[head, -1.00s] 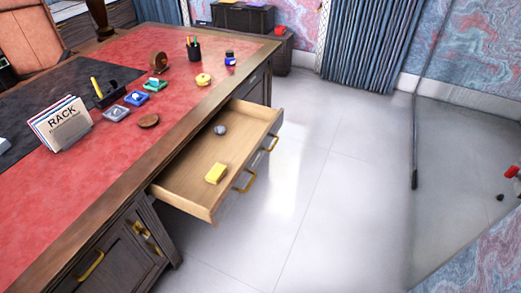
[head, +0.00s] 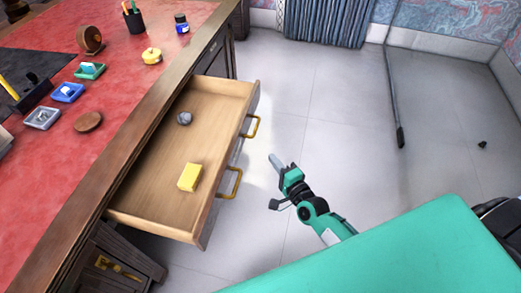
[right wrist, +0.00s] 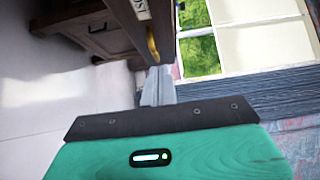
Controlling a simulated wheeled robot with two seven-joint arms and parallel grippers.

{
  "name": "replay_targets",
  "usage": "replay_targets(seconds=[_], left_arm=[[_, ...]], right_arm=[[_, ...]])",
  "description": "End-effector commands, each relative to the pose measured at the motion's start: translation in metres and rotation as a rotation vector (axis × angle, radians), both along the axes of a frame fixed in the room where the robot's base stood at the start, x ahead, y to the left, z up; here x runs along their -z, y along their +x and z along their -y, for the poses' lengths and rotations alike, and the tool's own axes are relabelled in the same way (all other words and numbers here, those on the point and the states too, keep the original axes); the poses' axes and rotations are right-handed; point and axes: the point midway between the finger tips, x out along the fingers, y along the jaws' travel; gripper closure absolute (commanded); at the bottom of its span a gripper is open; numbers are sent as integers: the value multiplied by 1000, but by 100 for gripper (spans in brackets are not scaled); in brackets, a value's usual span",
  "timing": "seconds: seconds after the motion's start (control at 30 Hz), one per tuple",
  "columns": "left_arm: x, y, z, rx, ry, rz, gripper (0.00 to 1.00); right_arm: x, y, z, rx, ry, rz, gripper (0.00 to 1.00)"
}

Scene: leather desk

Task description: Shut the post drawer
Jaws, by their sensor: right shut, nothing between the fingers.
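The post drawer (head: 165,165) is pulled well out of the desk's side, with two brass handles (head: 230,184) on its front. A yellow block (head: 189,177) and a small grey ball-like object (head: 184,118) lie inside it. My right gripper (head: 274,160) is shut and empty, in front of the drawer front and to its right, apart from it in the head view. In the right wrist view the shut fingers (right wrist: 158,86) point toward a dark wooden front with a brass handle (right wrist: 152,43). My left gripper is not in view.
The red-topped desk (head: 120,50) carries stamps, a wooden disc (head: 88,122), a pen cup (head: 133,18) and an ink bottle (head: 181,23). Open tiled floor (head: 330,110) lies right of the drawer. A dark pole (head: 395,100) stands farther right.

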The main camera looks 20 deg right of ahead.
Motion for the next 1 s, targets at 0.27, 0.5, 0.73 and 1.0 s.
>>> replay_targets(seconds=[0.27,0.5,0.73,1.0], left_arm=[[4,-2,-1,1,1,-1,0],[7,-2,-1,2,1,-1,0],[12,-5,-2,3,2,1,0],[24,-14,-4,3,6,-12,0]], right_arm=[[-2,45,-8,1,-2,2,100],[0,85,-17,0,-4,0,100],[0,106,-41,0,-2,-2,100],[0,112,-51,0,-5,-1,100]])
